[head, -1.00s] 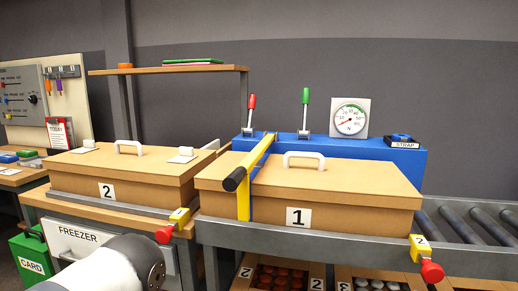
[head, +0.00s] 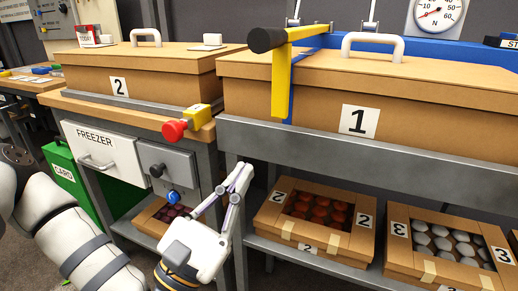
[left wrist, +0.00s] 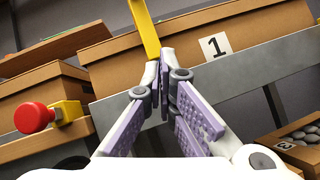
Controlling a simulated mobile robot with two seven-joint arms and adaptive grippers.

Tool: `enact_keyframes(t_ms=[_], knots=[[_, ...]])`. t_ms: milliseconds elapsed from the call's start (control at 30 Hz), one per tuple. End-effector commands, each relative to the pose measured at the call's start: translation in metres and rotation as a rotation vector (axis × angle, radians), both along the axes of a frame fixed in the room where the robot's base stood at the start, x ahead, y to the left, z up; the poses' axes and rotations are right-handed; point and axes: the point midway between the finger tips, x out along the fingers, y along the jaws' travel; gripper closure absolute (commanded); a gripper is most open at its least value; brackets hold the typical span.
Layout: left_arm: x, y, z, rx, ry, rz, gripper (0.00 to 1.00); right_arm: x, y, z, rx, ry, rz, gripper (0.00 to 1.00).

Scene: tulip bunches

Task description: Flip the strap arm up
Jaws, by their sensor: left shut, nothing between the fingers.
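The yellow strap arm (head: 283,85) lies down over the left part of cardboard box 1 (head: 410,110). Its lower piece hangs in front of the box's front face, and its black handle (head: 267,40) points toward me at the top. The strap arm's lower end also shows in the left wrist view (left wrist: 146,30), above the fingertips. My left gripper (head: 243,170) is shut and empty, pointing up, below and left of the strap arm in the head view. Its closed fingers show in the left wrist view (left wrist: 162,72). My right gripper is out of view.
A grey rail (head: 370,138) runs in front of box 1. A red knob on a yellow block (head: 188,124) sticks out at left, near box 2 (head: 150,82). Below are a freezer drawer (head: 100,150) and a shelf with crates 2 (head: 312,240) and 3 (head: 440,275).

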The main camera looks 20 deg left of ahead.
Motion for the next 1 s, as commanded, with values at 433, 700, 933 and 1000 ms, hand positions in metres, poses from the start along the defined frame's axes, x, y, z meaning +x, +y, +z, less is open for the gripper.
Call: enact_keyframes(t_ms=[433, 700, 933, 1000], knots=[[-0.007, 0.023, 0.028, -0.148, -0.118, -0.024, 1.00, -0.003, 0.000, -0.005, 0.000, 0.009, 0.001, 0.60], [0.018, 0.016, 0.056, -0.146, -0.123, -0.025, 1.00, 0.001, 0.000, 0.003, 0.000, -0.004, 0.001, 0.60], [0.054, 0.008, 0.092, -0.145, -0.122, -0.025, 1.00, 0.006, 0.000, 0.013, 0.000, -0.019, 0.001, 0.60], [0.064, 0.005, 0.102, -0.145, -0.122, -0.026, 1.00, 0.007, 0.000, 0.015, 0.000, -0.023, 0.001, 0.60]])
